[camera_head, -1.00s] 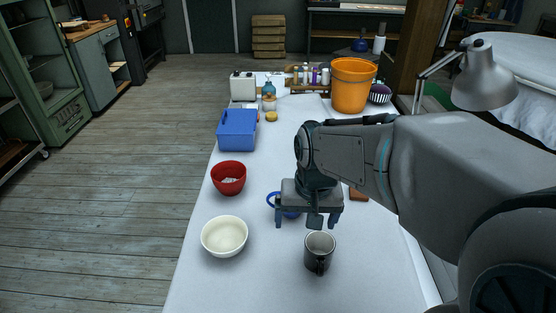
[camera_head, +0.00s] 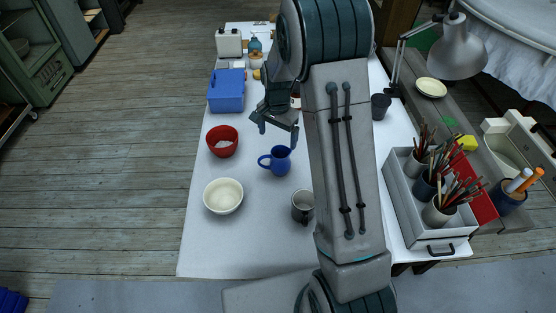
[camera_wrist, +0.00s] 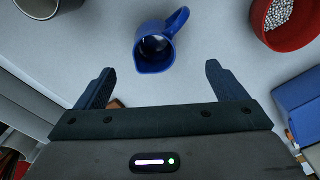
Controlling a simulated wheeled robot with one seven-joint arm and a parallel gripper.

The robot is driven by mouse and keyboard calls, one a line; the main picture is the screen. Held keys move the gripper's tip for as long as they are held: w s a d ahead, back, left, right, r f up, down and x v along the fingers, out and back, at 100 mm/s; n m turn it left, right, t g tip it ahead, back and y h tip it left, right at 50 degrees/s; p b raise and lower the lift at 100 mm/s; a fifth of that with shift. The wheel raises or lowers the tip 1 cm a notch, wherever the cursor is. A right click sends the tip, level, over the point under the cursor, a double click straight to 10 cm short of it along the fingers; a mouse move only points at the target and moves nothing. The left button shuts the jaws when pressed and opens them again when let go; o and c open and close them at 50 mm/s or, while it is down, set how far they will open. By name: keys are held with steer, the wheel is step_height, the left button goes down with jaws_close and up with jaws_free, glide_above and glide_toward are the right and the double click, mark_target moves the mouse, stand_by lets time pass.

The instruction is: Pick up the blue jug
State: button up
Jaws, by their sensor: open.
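The blue jug (camera_head: 276,161) stands upright on the white table (camera_head: 240,251) in the head view, its handle toward the left. My gripper (camera_head: 275,124) is open and empty, above and just behind the jug in that picture. In the wrist view the jug (camera_wrist: 155,46) lies ahead of the two spread fingers (camera_wrist: 158,86), roughly centred between them and apart from both. Its handle points to the upper right there, and its dark inside shows.
A dark grey mug (camera_head: 302,206), a cream bowl (camera_head: 223,196) and a red bowl (camera_head: 222,141) stand near the jug. A blue box (camera_head: 227,91) is farther back. A grey tray (camera_head: 436,235) with brush pots is at right. The table's front left is clear.

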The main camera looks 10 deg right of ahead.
mark_target(278, 146)
step_height(278, 146, down, 5)
steer(key=shift+f+p, duration=0.2)
steer(key=shift+p, duration=0.2)
steer(key=f, duration=0.1)
steer(key=f+p, duration=0.1)
steer(key=f, duration=0.2)
steer(key=shift+s+d+p, duration=0.25)
steer(key=shift+s+p, duration=0.1)
steer(key=shift+s, duration=0.05)
steer(key=shift+f, duration=0.75)
steer(key=shift+w, duration=0.1)
steer(key=c, duration=1.3)
